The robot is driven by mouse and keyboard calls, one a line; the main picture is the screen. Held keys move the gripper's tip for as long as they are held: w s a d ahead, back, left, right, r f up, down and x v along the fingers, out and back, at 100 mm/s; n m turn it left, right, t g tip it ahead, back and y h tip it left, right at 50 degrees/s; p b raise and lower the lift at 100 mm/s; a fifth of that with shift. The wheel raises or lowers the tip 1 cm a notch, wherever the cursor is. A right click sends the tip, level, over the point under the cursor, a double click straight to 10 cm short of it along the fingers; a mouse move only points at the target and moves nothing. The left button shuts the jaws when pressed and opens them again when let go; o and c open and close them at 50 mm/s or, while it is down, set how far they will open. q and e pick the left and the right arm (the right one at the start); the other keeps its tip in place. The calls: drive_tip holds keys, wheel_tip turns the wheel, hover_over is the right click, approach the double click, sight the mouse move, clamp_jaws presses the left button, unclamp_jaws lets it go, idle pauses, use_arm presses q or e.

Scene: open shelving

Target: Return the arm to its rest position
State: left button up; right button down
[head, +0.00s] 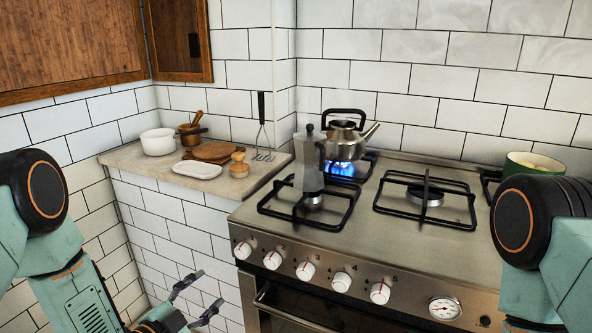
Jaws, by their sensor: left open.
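My left arm comes in from the left edge in the head view. My left gripper (198,300) is low in the picture, left of the stove front. Its two dark fingers are apart, with nothing between them, and it touches nothing that I can see. My right arm shows at the right edge, in front of the stove's right side. Its gripper is not in view.
A steel stove (420,250) holds a moka pot (309,165) and a kettle (346,145) over a lit blue flame (342,169). A green pot (532,162) stands at right. A ledge (130,155) carries a white bowl (158,142), white tray (197,170) and boards (213,151).

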use_arm(q)
drive_tip(key=s+f+n+g+y, duration=0.4)
drive_tip(key=s+f+n+g, duration=0.5)
drive_tip(key=s+f, duration=0.5)
drive_tip(key=s+d+n+g+y, duration=0.1)
drive_tip(key=s+n+g, duration=0.4)
drive_tip(key=s, duration=1.7)
drive_tip(key=shift+f+g+y, duration=0.3)
drive_tip(key=shift+f+g, duration=0.05)
drive_tip(key=shift+g, duration=0.35)
